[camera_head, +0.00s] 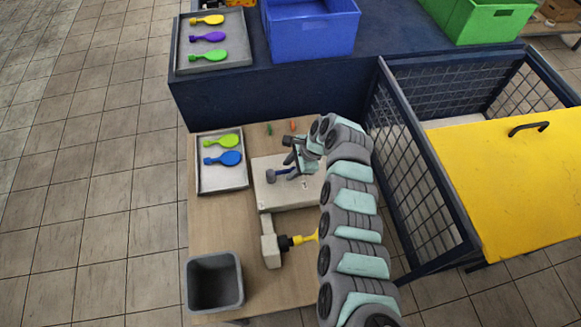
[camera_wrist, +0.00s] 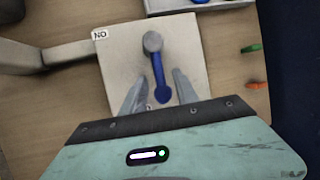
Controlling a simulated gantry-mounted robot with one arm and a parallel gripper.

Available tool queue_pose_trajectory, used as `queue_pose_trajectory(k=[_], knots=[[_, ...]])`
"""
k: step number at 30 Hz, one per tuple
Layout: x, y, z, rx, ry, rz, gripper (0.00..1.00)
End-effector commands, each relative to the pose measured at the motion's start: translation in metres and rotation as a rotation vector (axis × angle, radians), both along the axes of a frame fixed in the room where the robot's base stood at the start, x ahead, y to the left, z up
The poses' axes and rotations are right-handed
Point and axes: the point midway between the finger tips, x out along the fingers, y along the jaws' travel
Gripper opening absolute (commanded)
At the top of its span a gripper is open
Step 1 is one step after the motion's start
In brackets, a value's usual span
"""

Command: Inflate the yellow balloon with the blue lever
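The blue lever (camera_head: 280,174) stands on a light machine plate (camera_head: 267,194) on the wooden table. In the wrist view the lever (camera_wrist: 157,68) points from its grey pivot toward my gripper. My gripper (camera_wrist: 161,82) is open, with one finger on each side of the lever's knob end; I cannot tell if either finger touches it. In the head view my gripper (camera_head: 293,161) is above the plate. The yellow balloon (camera_head: 304,238) is on the black nozzle of the light-coloured machine part, looks flat, and is partly hidden by my arm.
A tray (camera_head: 222,187) with a green and a blue balloon lies left of the plate. A grey bin (camera_head: 214,281) stands at the front left. Small green and orange pieces (camera_head: 292,125) lie behind the plate. A wire cage with a yellow lid (camera_head: 510,180) is at the right.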

Motion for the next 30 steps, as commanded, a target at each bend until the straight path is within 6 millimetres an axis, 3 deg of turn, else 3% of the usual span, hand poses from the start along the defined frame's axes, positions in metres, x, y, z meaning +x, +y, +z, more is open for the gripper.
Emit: queue_pose_trajectory(k=[4, 17, 30], knots=[[0.0, 0.0, 0.0002, 0.0, 0.0, 0.0, 0.35], [-0.0001, -0.0001, 0.0003, 0.0, 0.001, 0.0, 0.0], [-0.0001, -0.0006, 0.0001, -0.001, 0.001, 0.0, 0.0]])
